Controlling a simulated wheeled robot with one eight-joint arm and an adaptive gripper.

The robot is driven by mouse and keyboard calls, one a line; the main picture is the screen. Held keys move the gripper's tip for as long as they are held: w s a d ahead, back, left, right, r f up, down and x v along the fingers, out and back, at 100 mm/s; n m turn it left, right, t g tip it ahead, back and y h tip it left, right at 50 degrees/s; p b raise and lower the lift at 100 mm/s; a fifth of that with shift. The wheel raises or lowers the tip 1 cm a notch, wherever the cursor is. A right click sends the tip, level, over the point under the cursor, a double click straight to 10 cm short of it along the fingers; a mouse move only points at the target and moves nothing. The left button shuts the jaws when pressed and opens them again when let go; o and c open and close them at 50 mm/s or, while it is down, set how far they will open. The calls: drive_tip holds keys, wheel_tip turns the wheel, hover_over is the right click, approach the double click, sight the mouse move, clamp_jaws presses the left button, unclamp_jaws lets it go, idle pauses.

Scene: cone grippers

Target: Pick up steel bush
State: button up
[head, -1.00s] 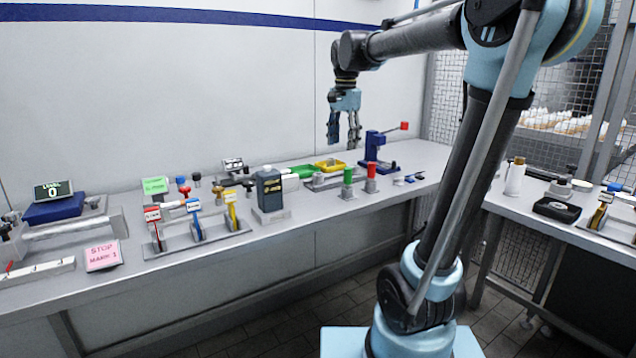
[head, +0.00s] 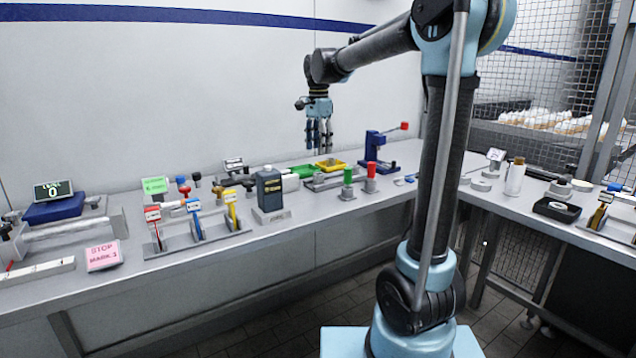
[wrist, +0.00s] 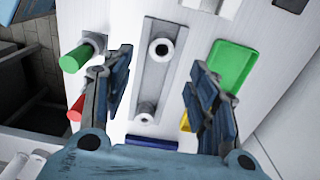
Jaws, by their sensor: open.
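In the wrist view a pale grey ring-shaped bush (wrist: 154,54) with a dark hole stands at the upper end of a long grey plate (wrist: 152,84). A second small grey cylinder (wrist: 145,108) stands toward the plate's lower end. I cannot tell for certain which is the steel bush. In the head view the plate (head: 335,181) lies on the bench behind the green and red handles, too small for detail. My gripper (head: 319,148) hangs above it, pointing down, open and empty. In the wrist view my gripper's fingers (wrist: 160,64) spread on either side of the plate, apart from it.
A green handle (wrist: 75,58) and a red handle (wrist: 75,107) stand left of the plate.

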sight(318, 179)
drive_tip(key=f, duration=0.9)
drive_tip(key=shift+w+f, duration=0.2)
drive_tip(key=shift+f, duration=0.15)
drive_tip(key=shift+c, duration=0.4)
drive_tip(key=c, duration=1.1)
